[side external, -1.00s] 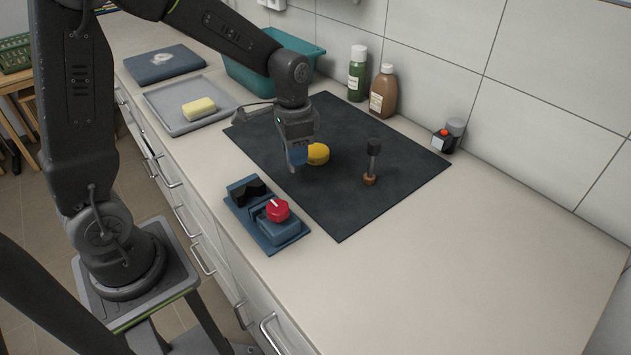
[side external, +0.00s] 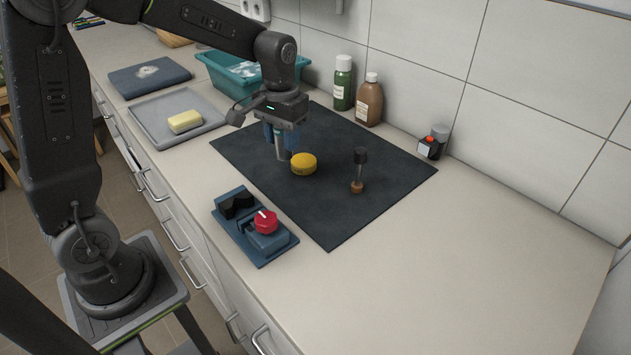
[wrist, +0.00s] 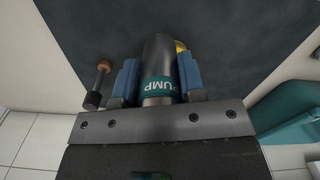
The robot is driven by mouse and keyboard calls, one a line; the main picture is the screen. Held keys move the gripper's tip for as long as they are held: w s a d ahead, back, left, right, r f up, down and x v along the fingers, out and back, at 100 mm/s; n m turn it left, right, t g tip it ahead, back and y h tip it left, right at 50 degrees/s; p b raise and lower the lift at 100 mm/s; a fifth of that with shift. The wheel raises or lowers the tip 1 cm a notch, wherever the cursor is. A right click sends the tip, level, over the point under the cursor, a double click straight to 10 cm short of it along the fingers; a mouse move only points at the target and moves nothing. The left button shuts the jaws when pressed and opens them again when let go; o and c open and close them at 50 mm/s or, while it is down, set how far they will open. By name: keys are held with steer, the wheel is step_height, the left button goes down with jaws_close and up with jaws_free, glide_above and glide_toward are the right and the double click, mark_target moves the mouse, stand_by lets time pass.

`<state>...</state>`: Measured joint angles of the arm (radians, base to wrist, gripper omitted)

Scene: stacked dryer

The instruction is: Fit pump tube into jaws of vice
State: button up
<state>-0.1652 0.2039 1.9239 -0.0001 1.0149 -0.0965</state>
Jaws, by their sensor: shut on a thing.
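My gripper (side external: 283,140) is shut on the pump tube (side external: 284,148), a grey metal cylinder, above the dark mat. In the wrist view the tube (wrist: 159,58) sits between the blue fingers, with a teal band lettered "PUMP". The blue vice (side external: 253,227) stands on the counter at the mat's near left edge. It has black jaws (side external: 237,205) and a red knob (side external: 266,221). My gripper is behind the vice in the side view, apart from it. Whether the tube's lower end touches the mat is unclear.
A yellow round piece (side external: 303,164) lies right beside the tube on the dark mat (side external: 330,215). A black-headed tool with a brown foot (side external: 359,170) stands farther right. A grey tray (side external: 160,135) with a yellow sponge, a teal basin (side external: 225,72) and two bottles (side external: 369,100) stand around. The right counter is clear.

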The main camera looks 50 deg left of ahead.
steer(key=w+d+f, duration=0.1)
steer(key=d, duration=0.1)
steer(key=w+d+f, duration=0.1)
steer(key=d, duration=0.1)
steer(key=d+f, duration=0.2)
steer(key=shift+w+d+f, duration=0.1)
steer(key=shift+w+d, duration=0.15)
steer(key=shift+w, duration=0.15)
steer(key=shift+f, duration=2.05)
steer(key=shift+f, duration=0.15)
steer(key=o, duration=1)
steer(key=shift+c, duration=0.2)
step_height(320, 180, up, 12)
steer(key=r, duration=0.1)
steer(key=s+r+m+t, duration=0.3)
steer(key=s+t, duration=0.2)
steer(key=s, duration=1.5)
steer(key=shift+s+r+t, duration=0.3)
steer(key=shift+s+r, duration=0.05)
steer(key=shift+r, duration=0.05)
